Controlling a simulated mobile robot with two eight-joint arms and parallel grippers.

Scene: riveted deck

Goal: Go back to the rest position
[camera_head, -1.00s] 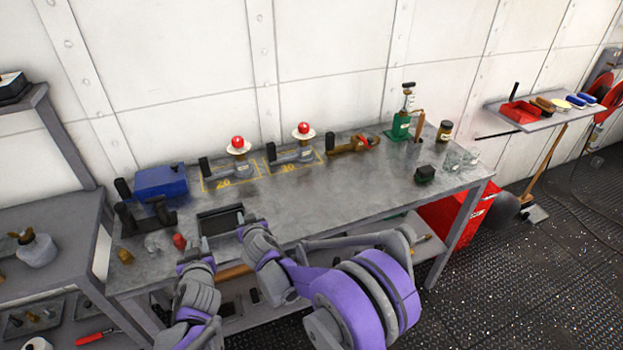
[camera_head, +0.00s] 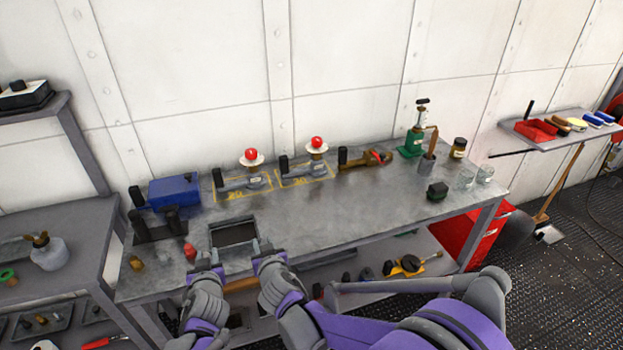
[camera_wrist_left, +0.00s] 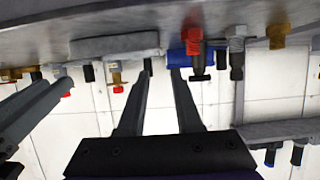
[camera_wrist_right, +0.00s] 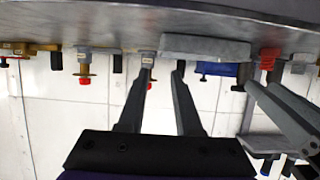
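My left gripper (camera_head: 213,270) is at the front edge of the grey workbench (camera_head: 360,205), left of my right gripper (camera_head: 264,258). Both are just in front of a dark shallow tray (camera_head: 232,247) at the bench front. In the left wrist view, two dark fingers (camera_wrist_left: 161,70) stand apart with nothing between them. In the right wrist view, the fingers (camera_wrist_right: 165,65) also stand apart and empty. Both wrist views look upside down; each shows the other gripper's fingers at one side. The tray also shows past the fingertips in both wrist views.
Left on the bench are a blue box (camera_head: 174,191), a red item (camera_head: 190,251) and a brass item (camera_head: 136,263). The bench middle is clear.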

